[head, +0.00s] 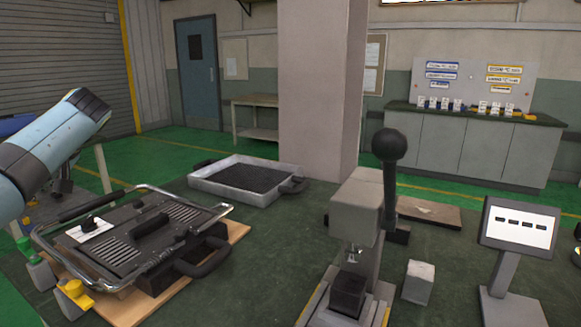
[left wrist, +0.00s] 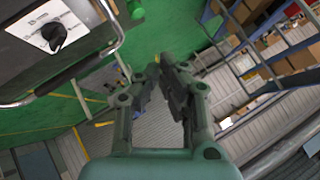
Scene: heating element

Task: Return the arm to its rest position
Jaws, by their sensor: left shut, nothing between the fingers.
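My left arm (head: 50,145) comes in from the left in the head view, raised beside the black contact grill (head: 150,225). In the left wrist view, my left gripper (left wrist: 163,66) has its fingertips together with nothing between them. It is apart from the grill. The grill's corner shows at the upper left of that view, with its metal rail and a black knob (left wrist: 54,38) on a white plate. In the head view, the gripper's fingers cannot be made out. My right gripper is in neither view.
The grill sits on a wooden board (head: 240,229) on the dark green table. A grey tray (head: 222,194) with dark contents stands behind it. A press with a black ball lever (head: 388,146), a pale block (head: 418,282) and a display stand (head: 520,228) are to the right. Shelves with boxes (left wrist: 245,65) show beyond the gripper.

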